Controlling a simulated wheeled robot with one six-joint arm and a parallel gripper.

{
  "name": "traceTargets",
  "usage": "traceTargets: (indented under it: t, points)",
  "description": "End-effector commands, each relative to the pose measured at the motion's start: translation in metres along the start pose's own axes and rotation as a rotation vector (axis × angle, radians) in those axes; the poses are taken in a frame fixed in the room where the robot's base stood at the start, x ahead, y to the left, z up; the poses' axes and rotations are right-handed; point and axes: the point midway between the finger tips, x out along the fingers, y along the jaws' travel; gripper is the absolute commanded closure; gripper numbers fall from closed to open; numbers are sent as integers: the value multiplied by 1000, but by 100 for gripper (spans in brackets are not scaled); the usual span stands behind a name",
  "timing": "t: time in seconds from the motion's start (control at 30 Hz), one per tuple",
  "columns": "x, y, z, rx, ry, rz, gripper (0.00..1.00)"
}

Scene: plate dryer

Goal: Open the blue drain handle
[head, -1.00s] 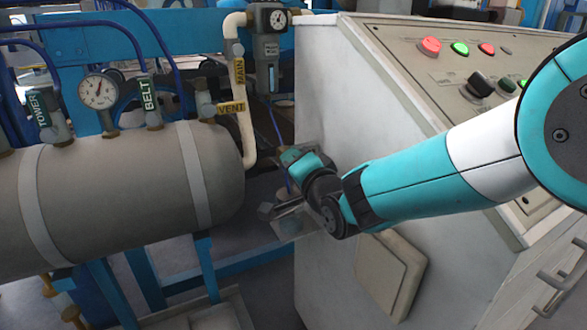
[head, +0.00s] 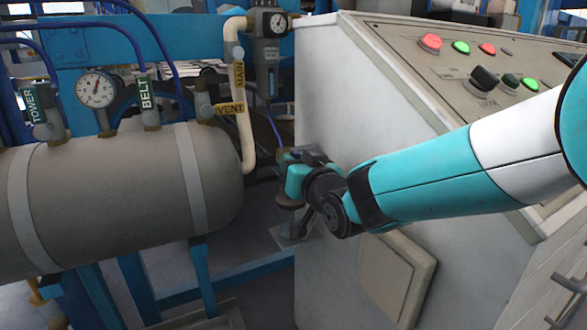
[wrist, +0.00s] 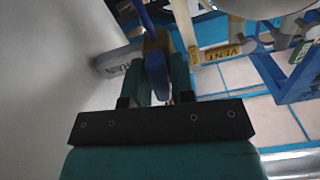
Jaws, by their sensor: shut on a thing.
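The blue drain handle (wrist: 156,72) shows in the wrist view as a narrow blue piece between the fingers of my gripper (wrist: 160,62). The fingers are closed against its sides. In the head view my gripper (head: 294,212) is low beside the white cabinet, right of the grey tank. The handle is hidden there behind my wrist and gripper.
The white cabinet wall (head: 330,110) stands close on the right, with a square plate (head: 398,278) on its front. The grey tank (head: 110,195) is on the left. A cream pipe (head: 245,120) with MAIN and VENT tags runs between them.

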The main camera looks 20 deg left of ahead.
Motion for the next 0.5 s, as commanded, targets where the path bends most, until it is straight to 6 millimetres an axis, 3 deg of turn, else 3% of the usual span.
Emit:
traceTargets:
  t: [0.5]
  points:
    - [0, 2, 2, -175, -3, 4, 100]
